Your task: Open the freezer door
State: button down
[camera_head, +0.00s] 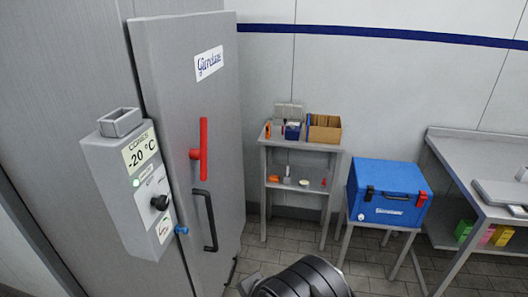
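The freezer door (180,95) is a tall grey panel on the left, with a name label (208,63) near its top. It looks shut; no gap to the inside shows. A red lever (203,150) stands upright on the door. A black bar handle (210,222) sits below it. A small blue knob (182,230) is left of the black handle, by the control box. A dark rounded part of my arm shows at the bottom centre, apart from the door in the picture. My gripper's fingers cannot be made out.
A grey control box (128,190) reading -20 °C juts out left of the door. A small shelf table (300,142) with boxes stands right of the door. A blue cooler (388,190) sits on a stand, beside a metal bench (470,170). Some tiled floor (290,243) is bare.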

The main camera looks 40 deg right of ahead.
aim_at(187, 64)
jog(key=l+z, duration=0.1)
jog(key=z, duration=0.5)
jog(key=i+u, duration=0.1)
jog(key=u, duration=0.35)
jog(key=i+j+u, duration=0.1)
jog(key=u, duration=0.35)
jog(key=i+u, duration=0.15)
jog(key=u, duration=0.3)
